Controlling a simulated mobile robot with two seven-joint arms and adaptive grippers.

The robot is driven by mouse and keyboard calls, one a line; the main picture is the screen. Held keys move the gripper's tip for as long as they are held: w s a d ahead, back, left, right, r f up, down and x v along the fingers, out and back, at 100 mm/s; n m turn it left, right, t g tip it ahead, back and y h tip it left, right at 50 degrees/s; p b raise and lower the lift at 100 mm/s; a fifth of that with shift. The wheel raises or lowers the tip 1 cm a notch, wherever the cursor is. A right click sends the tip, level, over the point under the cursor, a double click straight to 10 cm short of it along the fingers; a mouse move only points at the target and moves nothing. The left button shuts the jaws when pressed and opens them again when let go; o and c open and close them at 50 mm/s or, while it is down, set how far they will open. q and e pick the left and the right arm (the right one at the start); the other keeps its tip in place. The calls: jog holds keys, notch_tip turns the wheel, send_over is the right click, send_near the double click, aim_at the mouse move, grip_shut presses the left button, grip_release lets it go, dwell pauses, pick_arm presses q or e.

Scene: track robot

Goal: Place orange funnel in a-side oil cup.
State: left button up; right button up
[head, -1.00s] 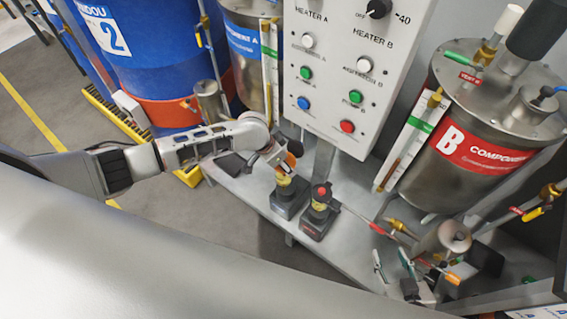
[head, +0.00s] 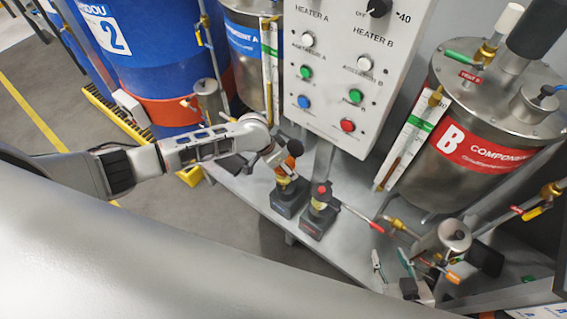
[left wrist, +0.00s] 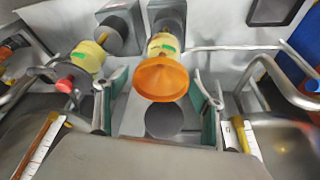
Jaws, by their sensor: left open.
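The orange funnel (left wrist: 161,78) is in the middle of the left wrist view, with its wide mouth towards the camera. It overlaps the top of a yellow oil cup with a green label (left wrist: 163,45); its spout is hidden, so I cannot tell how deep it sits. My left gripper (left wrist: 158,92) is open, its green-padded fingers on either side of the funnel with gaps. In the head view the left gripper (head: 281,168) is above the left pump, with a bit of orange showing. My right gripper (head: 390,257) is open and empty at lower right.
A second yellow cup (left wrist: 88,55) with a red knob is close on the left in the wrist view. The control panel (head: 350,70) hangs behind the pumps. Tank B (head: 475,140), valves and pipes crowd the right. The metal platform (head: 335,258) has bare room in front.

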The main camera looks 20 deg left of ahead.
pick_arm(q)
jog(key=w+p+v, duration=0.1)
jog(key=p+v, duration=0.3)
jog(key=v, duration=0.8)
jog(key=s+d+f+n+t+h, duration=0.1)
jog(key=s+d+t+h, duration=0.2)
jog(key=s+d, duration=0.6)
jog(key=s+a+f+n+t+y, duration=0.2)
jog(key=s+a+t+y, duration=0.1)
jog(key=s+a, duration=0.6)
jog(key=shift+s+a+f+t, duration=0.25)
jog(key=shift+s+a+t, duration=0.15)
jog(key=shift+t, duration=0.2)
